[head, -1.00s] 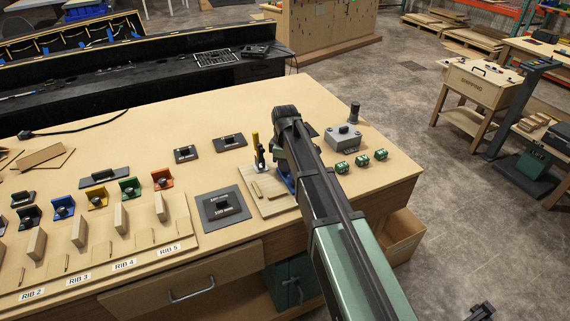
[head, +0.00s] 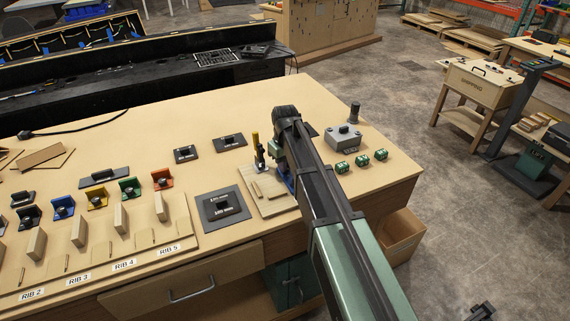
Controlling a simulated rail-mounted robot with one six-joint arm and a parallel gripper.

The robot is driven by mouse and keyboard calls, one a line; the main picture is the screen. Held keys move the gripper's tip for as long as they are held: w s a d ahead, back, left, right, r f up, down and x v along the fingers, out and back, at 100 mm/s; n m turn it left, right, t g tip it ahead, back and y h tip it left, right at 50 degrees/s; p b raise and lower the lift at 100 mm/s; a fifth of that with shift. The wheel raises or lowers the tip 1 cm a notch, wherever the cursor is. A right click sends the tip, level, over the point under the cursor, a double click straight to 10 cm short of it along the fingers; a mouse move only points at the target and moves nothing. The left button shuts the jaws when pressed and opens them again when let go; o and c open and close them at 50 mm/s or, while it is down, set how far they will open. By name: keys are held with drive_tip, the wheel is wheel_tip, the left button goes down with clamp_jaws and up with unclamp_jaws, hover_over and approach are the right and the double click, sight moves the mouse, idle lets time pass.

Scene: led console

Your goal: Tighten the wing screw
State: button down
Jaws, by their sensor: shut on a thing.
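A wooden fixture board (head: 272,208) lies near the front edge of the workbench. My gripper (head: 287,181) is low over the right part of the board, beside a blue part (head: 284,187). My forearm and wrist cover most of it, and its fingertips are hardly visible. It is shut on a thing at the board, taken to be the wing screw. The screw itself is hidden, so its seating does not show.
A dark square plate (head: 222,207) lies left of the board. A grey box with a knob (head: 343,137) and green blocks (head: 361,160) stand to the right. Coloured brackets (head: 130,188) and a rib rack (head: 150,238) fill the left. The bench's back middle is clear.

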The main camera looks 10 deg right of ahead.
drive_tip(key=shift+m, duration=1.1)
drive_tip(key=shift+w, duration=0.1)
drive_tip(key=c, duration=1.1)
unclamp_jaws()
drive_tip(key=shift+c, duration=0.2)
wheel_tip(320, 180, up, 11)
drive_tip(key=p, duration=1.1)
drive_tip(key=shift+f, duration=0.1)
